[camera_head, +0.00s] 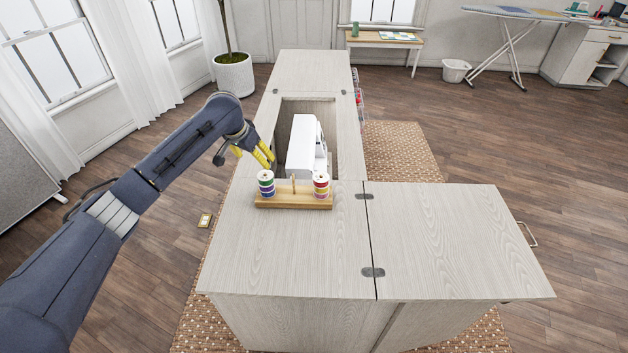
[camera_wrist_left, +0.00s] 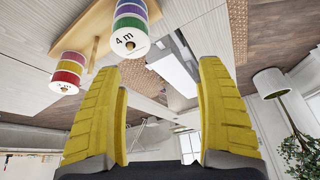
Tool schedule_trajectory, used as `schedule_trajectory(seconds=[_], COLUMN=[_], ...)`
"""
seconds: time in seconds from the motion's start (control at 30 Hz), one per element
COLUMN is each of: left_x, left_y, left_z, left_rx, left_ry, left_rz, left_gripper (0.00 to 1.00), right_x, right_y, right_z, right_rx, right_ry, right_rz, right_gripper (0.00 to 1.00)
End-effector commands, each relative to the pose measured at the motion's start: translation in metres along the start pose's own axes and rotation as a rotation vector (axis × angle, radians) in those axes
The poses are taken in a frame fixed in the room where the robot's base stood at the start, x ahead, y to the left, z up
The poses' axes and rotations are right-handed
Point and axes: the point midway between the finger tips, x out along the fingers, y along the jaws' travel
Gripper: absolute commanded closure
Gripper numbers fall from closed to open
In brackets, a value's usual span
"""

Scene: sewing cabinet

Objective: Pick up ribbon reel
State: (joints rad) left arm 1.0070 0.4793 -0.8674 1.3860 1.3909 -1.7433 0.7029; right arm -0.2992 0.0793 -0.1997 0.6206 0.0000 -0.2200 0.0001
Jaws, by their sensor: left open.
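A wooden spool rack (camera_head: 293,201) stands on the pale cabinet top, with a bare peg between two stacks of ribbon reels. The left stack (camera_head: 266,184) shows green, white and blue-purple bands; the right stack (camera_head: 321,186) shows red and yellow. My left gripper (camera_head: 265,153), with yellow fingers, is just behind and above the left stack. In the wrist view its fingers (camera_wrist_left: 158,65) are apart, with no reel between them.
A white sewing machine (camera_head: 305,145) stands in the cabinet opening behind the rack, close to my left gripper. The cabinet's front top (camera_head: 290,250) and right leaf (camera_head: 450,235) are clear. A potted plant (camera_head: 234,75) stands on the floor beyond.

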Motion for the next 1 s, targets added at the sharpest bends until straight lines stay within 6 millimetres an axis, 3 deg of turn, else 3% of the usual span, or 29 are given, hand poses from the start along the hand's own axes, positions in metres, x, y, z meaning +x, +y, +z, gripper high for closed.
schedule_trajectory(seconds=[0.03,0.1,0.2,0.33,0.47,0.57,1.0], left_x=[-0.017,-0.036,-0.058,-0.077,-0.08,-0.07,0.006], left_y=[0.033,0.073,0.119,0.156,0.173,0.179,0.191], left_z=[-0.019,-0.034,-0.046,-0.052,-0.053,-0.052,-0.051], left_rx=[0.047,0.1,0.167,0.227,0.253,0.256,0.253], left_ry=[0.01,0.011,0.007,0.0,-0.006,-0.008,-0.007], left_rz=[0.034,0.078,0.123,0.158,0.173,0.179,0.178], left_gripper=[0.26,0.26,0.26,0.26,0.26,0.26,0.26], right_x=[0.0,0.0,0.0,0.0,0.0,0.0,0.0], right_y=[0.0,0.0,0.0,0.0,0.0,0.0,0.0], right_z=[0.001,0.001,0.002,0.002,0.002,0.002,0.002], right_rx=[0.0,0.0,0.0,-0.001,-0.001,-0.001,-0.001], right_ry=[-0.001,-0.001,-0.002,-0.002,-0.002,-0.002,-0.002], right_rz=[0.0,0.0,0.0,0.0,0.0,0.0,0.0], right_gripper=[0.56,0.56,0.56,0.56,0.56,0.56,0.56])
